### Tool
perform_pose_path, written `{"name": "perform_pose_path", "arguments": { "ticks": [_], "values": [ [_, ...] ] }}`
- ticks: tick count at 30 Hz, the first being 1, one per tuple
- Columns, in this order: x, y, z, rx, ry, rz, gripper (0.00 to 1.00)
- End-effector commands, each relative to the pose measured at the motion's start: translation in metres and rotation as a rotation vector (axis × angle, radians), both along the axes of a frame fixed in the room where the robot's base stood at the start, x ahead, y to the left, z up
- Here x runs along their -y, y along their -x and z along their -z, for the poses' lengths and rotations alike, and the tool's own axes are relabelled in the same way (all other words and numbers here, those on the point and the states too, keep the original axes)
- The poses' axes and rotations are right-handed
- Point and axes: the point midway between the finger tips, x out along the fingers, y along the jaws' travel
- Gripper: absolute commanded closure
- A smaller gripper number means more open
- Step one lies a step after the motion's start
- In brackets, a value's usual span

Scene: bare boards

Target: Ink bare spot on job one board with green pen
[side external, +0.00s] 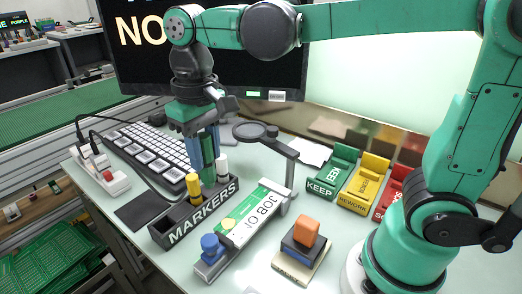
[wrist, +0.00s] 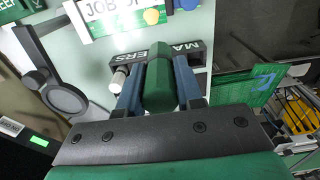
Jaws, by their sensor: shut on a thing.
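My gripper (side external: 206,158) points down over the black MARKERS rack (side external: 190,226), its two blue fingers shut on the green pen (side external: 209,172). In the wrist view the green pen (wrist: 160,78) stands between the fingers (wrist: 160,88). Its lower end meets the rack; I cannot tell if it is still seated in a slot. The job one board (side external: 262,206), labelled JOB 01, lies right of the rack in a grey holder with a blue knob (side external: 211,245). A yellowish round spot (side external: 228,223) shows at the board's near end; I cannot tell if it is bare.
A yellow marker (side external: 193,187) and a white marker (side external: 222,166) stand in the rack close to the gripper. A magnifier on a stand (side external: 256,131) rises beside the board. A keyboard (side external: 150,152) lies left.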

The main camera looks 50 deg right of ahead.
Motion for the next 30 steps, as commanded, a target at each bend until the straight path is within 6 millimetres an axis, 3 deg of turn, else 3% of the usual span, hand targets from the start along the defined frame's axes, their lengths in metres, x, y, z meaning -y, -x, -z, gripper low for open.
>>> {"name": "perform_pose_path", "arguments": {
  "ticks": [6, 21, 30],
  "values": [
    [0.011, 0.02, 0.02, 0.0, 0.0, 0.001, 1.0],
    [0.01, 0.02, 0.068, 0.0, 0.0, 0.0, 1.0],
    [0.011, 0.02, 0.079, 0.0, 0.0, 0.0, 1.0]
  ]
}}
